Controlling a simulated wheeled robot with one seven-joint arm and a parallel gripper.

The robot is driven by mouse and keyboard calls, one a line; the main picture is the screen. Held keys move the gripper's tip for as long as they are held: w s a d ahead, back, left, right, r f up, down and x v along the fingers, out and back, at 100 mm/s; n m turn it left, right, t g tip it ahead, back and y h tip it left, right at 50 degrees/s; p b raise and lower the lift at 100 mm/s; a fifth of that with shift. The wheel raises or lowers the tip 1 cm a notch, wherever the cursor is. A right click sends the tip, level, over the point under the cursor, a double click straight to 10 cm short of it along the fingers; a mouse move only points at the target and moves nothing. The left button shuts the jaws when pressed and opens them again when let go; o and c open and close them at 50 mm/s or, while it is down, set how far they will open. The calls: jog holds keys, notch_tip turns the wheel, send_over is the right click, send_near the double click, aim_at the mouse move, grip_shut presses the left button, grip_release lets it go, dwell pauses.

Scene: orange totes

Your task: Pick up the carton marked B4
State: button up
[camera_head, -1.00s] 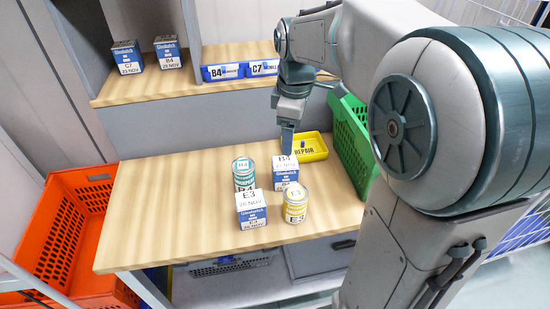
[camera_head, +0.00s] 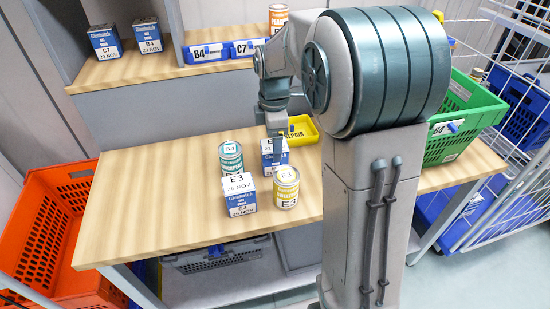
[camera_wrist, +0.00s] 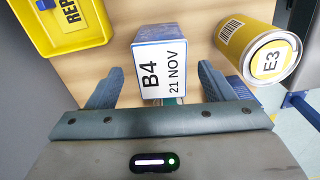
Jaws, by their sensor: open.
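The carton marked B4, 21 NOV (camera_wrist: 160,65), is white on its marked top with blue sides. It stands on the wooden table between the two fingers of my gripper (camera_wrist: 159,80) in the wrist view, with a gap on each side. In the head view the carton (camera_head: 268,157) is partly hidden behind my gripper (camera_head: 274,133), which is directly above it. My gripper is open and holds nothing. Another B4 carton (camera_head: 147,38) stands on the upper shelf.
Close by stand a teal B4 can (camera_head: 231,158), an E3 carton (camera_head: 240,196) and a yellow E3 can (camera_head: 286,188). The yellow REPAIR tray (camera_head: 303,131) lies behind. A green crate (camera_head: 455,120) is at right, an orange tote (camera_head: 45,235) at left. The table's left part is clear.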

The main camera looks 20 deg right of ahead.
aim_at(268, 165)
notch_tip(268, 165, down, 5)
jog(key=shift+s+r+b, duration=0.1)
jog(key=shift+b, duration=0.35)
jog(key=shift+r, duration=0.1)
jog(key=c, duration=1.2)
